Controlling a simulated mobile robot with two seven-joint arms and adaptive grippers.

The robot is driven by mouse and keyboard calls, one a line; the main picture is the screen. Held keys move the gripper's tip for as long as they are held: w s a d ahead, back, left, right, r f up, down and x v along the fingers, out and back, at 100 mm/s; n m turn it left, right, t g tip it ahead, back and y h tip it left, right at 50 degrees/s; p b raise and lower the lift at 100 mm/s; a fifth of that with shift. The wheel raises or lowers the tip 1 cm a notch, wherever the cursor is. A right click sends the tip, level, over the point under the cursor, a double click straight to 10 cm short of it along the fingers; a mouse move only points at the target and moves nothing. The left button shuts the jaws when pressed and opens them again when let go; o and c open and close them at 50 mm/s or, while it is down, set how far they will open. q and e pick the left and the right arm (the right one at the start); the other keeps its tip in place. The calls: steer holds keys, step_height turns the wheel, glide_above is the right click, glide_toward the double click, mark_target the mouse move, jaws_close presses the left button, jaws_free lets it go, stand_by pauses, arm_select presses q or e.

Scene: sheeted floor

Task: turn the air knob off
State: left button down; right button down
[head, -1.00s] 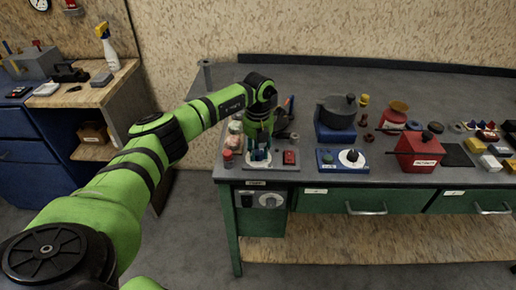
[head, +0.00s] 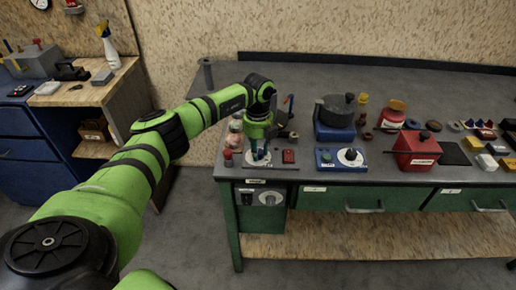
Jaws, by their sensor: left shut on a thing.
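My left gripper (head: 259,154) points down at the left front of the grey bench top, over a pale round plate (head: 248,157). Its fingers are shut on a small knob at the middle of that plate, which they mostly hide. I cannot read its label, nor tell which way the knob points. A round dial (head: 268,198) is on the green panel below the bench top. My right gripper is not in view.
A dark pot (head: 335,110) on a blue base and a red box (head: 416,151) stand farther right.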

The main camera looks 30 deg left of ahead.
arm_select(q)
steer(key=shift+w+a+r, duration=0.1)
steer(key=shift+w+r, duration=0.1)
steer(key=c, duration=0.9)
jaws_free()
steer(key=shift+f, duration=0.15)
step_height(320, 180, up, 12)
